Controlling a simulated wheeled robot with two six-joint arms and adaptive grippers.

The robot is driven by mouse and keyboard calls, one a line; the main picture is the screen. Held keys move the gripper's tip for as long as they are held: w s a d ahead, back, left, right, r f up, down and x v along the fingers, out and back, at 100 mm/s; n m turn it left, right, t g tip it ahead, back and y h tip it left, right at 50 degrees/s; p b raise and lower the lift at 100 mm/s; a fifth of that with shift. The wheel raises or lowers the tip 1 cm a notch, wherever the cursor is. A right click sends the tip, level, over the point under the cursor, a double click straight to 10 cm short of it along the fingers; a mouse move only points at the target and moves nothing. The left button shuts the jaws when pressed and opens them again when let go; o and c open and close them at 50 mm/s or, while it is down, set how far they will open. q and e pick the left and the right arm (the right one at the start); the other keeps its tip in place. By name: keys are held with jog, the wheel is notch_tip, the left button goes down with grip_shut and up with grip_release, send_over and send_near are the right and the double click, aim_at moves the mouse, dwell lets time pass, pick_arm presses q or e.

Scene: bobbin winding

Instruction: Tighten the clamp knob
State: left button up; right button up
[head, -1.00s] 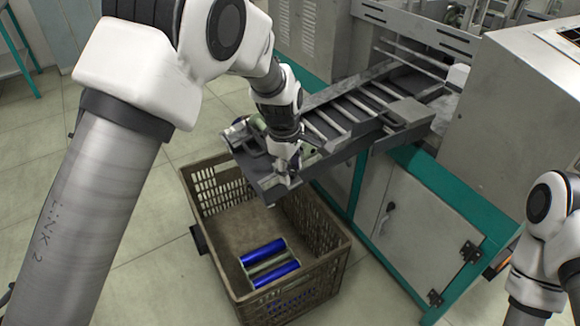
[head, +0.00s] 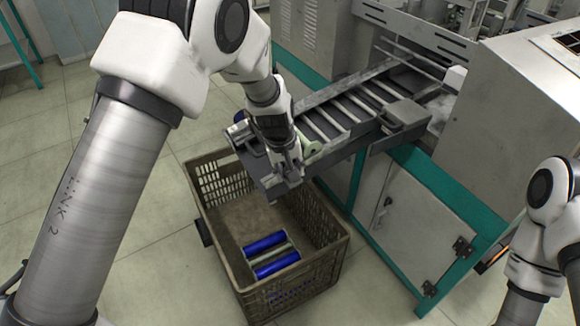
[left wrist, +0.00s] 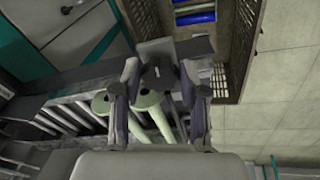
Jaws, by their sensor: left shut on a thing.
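In the head view my left gripper (head: 290,174) reaches down at the lower end of the sloped roller chute (head: 335,112), above the crate. In the left wrist view its two fingers (left wrist: 158,74) close from both sides on a small dark knob (left wrist: 157,70), which I take to be the clamp knob, by a grey plate at the chute's end. The fingers and wrist hide the knob in the head view.
A brown plastic crate (head: 334,250) stands on the tiled floor below the chute, with blue (head: 277,266) and pale green rolls inside. The grey machine with teal frame (head: 420,254) fills the right side. The floor at left is clear.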

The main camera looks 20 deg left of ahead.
pick_arm(q)
jog(key=m+b, duration=0.1)
jog(key=m, duration=0.2)
jog(key=shift+a+f+m, duration=0.1)
jog(key=shift+f+m, duration=0.05)
jog(key=shift+m, duration=0.15)
jog(key=m+b, duration=0.3)
jog(key=m, duration=0.1)
jog(key=shift+a+m+h, duration=0.1)
jog(key=shift+m+h, duration=0.2)
jog(key=shift+m, duration=0.1)
jog(key=m+b, duration=0.2)
jog(key=m, duration=0.1)
jog(key=shift+a, duration=0.1)
jog(key=shift+w+m+h+b, duration=0.1)
jog(key=shift+m+h+b, duration=0.4)
jog(key=shift+m, duration=1.4)
jog(key=o, duration=1.1)
jog(key=shift+o, duration=0.2)
